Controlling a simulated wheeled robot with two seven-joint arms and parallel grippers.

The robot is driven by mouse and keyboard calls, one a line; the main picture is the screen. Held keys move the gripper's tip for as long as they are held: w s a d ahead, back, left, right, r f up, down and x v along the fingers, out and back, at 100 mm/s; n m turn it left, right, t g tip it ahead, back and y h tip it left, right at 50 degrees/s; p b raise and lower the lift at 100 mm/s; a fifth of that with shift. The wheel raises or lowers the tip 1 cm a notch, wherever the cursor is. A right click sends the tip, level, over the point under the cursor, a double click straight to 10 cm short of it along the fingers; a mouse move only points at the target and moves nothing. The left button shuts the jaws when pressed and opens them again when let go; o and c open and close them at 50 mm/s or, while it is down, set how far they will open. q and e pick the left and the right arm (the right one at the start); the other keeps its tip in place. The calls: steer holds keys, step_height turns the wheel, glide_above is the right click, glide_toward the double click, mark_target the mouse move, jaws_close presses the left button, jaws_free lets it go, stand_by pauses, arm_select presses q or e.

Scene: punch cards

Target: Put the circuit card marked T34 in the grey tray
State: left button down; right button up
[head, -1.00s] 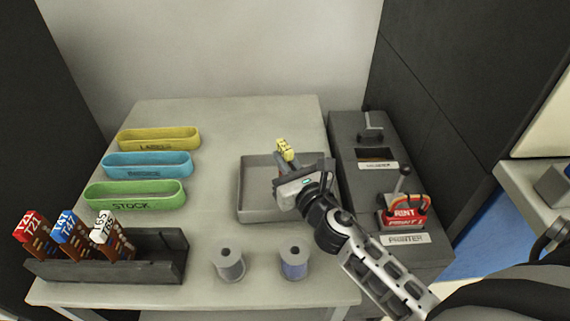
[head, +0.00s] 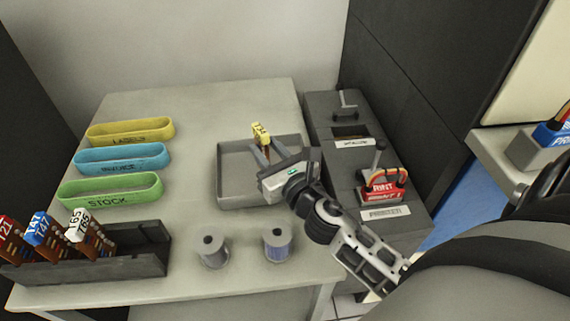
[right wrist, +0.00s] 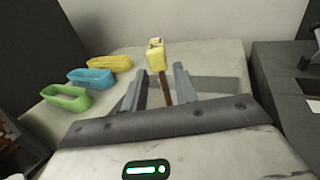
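The yellow-headed circuit card (head: 260,131) is over the grey tray (head: 232,193), head up, with its brown body downward. Its mark looks like T34 but is small. My right gripper (head: 268,153) is over the tray with its fingers spread on either side of the card. In the right wrist view the card's yellow head (right wrist: 156,54) rises between the fingers (right wrist: 160,88), with gaps visible on both sides of its brown body. Whether the card's lower end touches the tray floor is hidden. My left gripper is out of view.
A dark rack (head: 145,252) with red, blue and white cards stands front left. Yellow (head: 130,131), blue (head: 122,158) and green (head: 110,190) bins lie behind it. Two spools (head: 213,247) (head: 277,243) stand in front of the tray. A dark machine (head: 385,235) is at the right.

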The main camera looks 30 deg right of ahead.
arm_select(q)
steer(key=b, duration=0.2)
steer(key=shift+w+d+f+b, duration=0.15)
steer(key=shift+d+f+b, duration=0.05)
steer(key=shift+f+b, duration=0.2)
arm_select(e)
steer(key=s, duration=0.9)
steer(key=shift+s, duration=0.2)
steer(key=shift+a, duration=0.1)
